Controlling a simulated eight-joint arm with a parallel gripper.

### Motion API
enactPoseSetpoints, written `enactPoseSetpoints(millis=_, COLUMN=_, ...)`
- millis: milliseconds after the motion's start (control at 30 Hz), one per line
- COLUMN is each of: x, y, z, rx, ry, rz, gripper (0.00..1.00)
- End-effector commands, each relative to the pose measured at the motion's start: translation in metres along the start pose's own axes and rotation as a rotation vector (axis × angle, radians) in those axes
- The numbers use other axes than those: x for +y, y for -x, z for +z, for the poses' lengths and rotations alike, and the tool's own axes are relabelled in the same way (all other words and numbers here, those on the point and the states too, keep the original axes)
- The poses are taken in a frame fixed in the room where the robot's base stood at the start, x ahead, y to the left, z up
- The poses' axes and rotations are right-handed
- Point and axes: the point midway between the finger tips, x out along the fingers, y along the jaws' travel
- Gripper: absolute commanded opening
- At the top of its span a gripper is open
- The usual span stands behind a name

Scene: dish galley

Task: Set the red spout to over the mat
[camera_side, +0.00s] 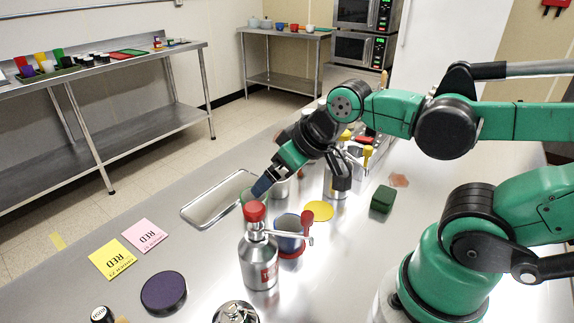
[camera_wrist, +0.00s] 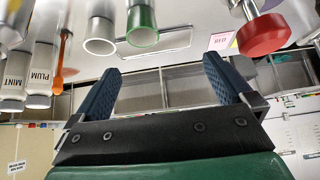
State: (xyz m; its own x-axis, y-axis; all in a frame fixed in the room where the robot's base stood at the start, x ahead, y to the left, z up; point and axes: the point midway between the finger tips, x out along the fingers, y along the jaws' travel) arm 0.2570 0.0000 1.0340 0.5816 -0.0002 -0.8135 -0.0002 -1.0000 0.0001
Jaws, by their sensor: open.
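A silver dispenser (camera_side: 259,262) with a red knob (camera_side: 255,211) on top stands upright on the steel counter. Its thin silver spout (camera_side: 285,235) points right, near a blue cup. A dark purple round mat (camera_side: 164,292) lies left of the dispenser, and the spout is not over it. My gripper (camera_side: 262,187) is just above and behind the red knob in the side view. In the wrist view my gripper (camera_wrist: 162,80) is open with nothing between its fingers. The red knob (camera_wrist: 265,35) shows there at upper right, outside the fingers.
A blue cup (camera_side: 288,232) and a red-tipped upright thing stand right of the dispenser. A yellow disc (camera_side: 319,210), a green block (camera_side: 382,199) and an empty metal tray (camera_side: 212,202) lie farther back. Yellow (camera_side: 112,260) and pink (camera_side: 145,235) notes lie at left.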

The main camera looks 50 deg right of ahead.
Motion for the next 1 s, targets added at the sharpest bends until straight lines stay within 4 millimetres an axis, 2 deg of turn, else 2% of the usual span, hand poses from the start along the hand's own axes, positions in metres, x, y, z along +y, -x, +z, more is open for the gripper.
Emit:
enactPoseSetpoints(millis=167, x=0.0, y=0.0, z=0.0, rx=0.0, ry=0.0, rz=0.0, gripper=1.0)
enactPoseSetpoints(millis=367, x=0.0, y=0.007, z=-0.006, rx=0.0, ry=0.0, rz=0.0, gripper=0.46)
enactPoseSetpoints(millis=500, x=0.0, y=0.031, z=-0.022, rx=0.0, ry=0.0, rz=0.0, gripper=0.06)
enactPoseSetpoints(millis=533, x=0.0, y=0.038, z=-0.027, rx=0.0, ry=0.0, rz=0.0, gripper=0.0)
enactPoseSetpoints(millis=933, x=0.0, y=0.124, z=-0.089, rx=0.0, ry=0.0, rz=0.0, gripper=0.0)
enactPoseSetpoints(millis=967, x=-0.002, y=0.129, z=-0.092, rx=-0.006, ry=0.015, rz=-0.004, gripper=0.0)
enactPoseSetpoints(millis=1000, x=-0.014, y=0.126, z=-0.087, rx=-0.045, ry=0.118, rz=-0.027, gripper=0.0)
